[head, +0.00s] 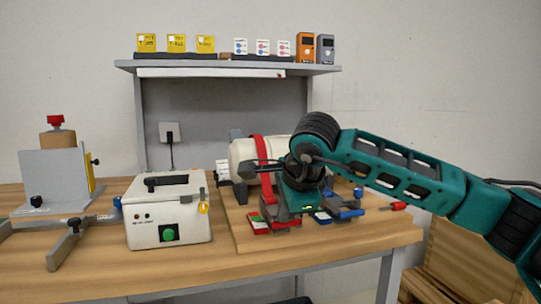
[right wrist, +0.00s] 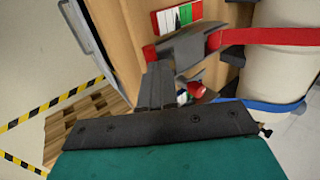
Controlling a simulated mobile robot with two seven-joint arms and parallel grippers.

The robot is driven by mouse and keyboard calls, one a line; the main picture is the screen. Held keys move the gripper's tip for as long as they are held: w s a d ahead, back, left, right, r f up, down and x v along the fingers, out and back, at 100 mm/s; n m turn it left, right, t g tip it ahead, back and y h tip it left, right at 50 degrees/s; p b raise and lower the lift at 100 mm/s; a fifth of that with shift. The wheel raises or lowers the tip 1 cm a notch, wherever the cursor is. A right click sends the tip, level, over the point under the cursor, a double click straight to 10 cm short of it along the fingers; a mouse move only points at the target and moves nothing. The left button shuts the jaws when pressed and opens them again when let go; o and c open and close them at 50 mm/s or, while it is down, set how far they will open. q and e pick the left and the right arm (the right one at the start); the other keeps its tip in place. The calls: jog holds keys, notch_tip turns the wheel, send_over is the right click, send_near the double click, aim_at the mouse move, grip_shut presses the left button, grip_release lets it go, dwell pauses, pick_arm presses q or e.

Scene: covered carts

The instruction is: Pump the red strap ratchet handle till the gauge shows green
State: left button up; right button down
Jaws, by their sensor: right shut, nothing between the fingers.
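The red strap (head: 265,165) runs around a white cylinder (head: 242,152) in the head view. Its ratchet (head: 258,223) sits on the wooden board in front. In the right wrist view the strap (right wrist: 275,36) enters the grey ratchet handle (right wrist: 197,46) from the right.
A blue ratchet (head: 343,208) stands right of the red one, with a blue strap (right wrist: 270,108) on the cylinder. A white box (head: 168,205) with a green button and a grey fixture (head: 55,178) stand left. A shelf (head: 230,67) is behind.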

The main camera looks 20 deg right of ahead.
pick_arm(q)
jog(key=shift+r, duration=0.1)
pick_arm(e)
jog(key=shift+f, duration=0.1)
pick_arm(q)
jog(key=shift+w+d+r, duration=0.1)
jog(key=shift+r, duration=0.1)
